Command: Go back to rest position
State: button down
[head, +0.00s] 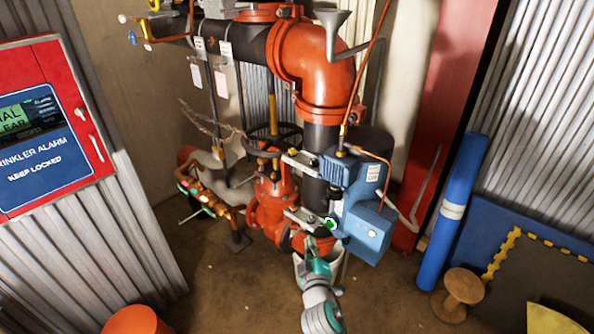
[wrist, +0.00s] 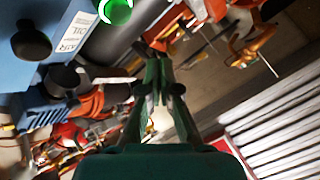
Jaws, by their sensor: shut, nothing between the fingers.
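My gripper (head: 313,243) is in the lower middle of the head view, in front of the red and blue riser pipework. In the wrist view my gripper (wrist: 156,65) is shut, with its dark green fingers together and nothing between them. The blue compressor unit (head: 366,205) stands just right of and behind it. A round green knob (head: 330,223) sits on that side, close to the fingertips in the head view; the wrist view shows a green knob (wrist: 116,10) at the top, apart from the fingers. I cannot tell whether the gripper touches any pipework.
The red valve body (head: 270,200) and large red elbow (head: 318,70) stand behind my arm. A red alarm cabinet (head: 50,125) is at left. A blue cylinder (head: 449,210) and wooden spool (head: 458,293) are at right. Bare floor (head: 225,285) lies left of my arm.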

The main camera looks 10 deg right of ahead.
jog(key=s+f+m+y, duration=0.1)
jog(key=s+f, duration=0.2)
jog(key=s, duration=0.6)
jog(key=s+d+f+m+g+y, duration=0.1)
jog(key=s+f, duration=0.2)
jog(key=s, duration=0.7)
jog(key=s+f+m+y, duration=0.1)
jog(key=s+f, duration=0.2)
jog(key=s, duration=0.6)
jog(key=s+r+m, duration=0.1)
jog(key=s+r, duration=0.3)
jog(key=s, duration=0.3)
jog(key=s+r+m, duration=0.2)
jog(key=s+r, duration=0.2)
jog(key=s, duration=0.4)
jog(key=s+d+r+m+g, duration=0.1)
jog(key=s+r, duration=0.3)
jog(key=s, duration=0.4)
jog(key=shift+s+m+h, duration=0.2)
jog(key=shift+m+h, duration=0.1)
jog(key=shift+m, duration=0.3)
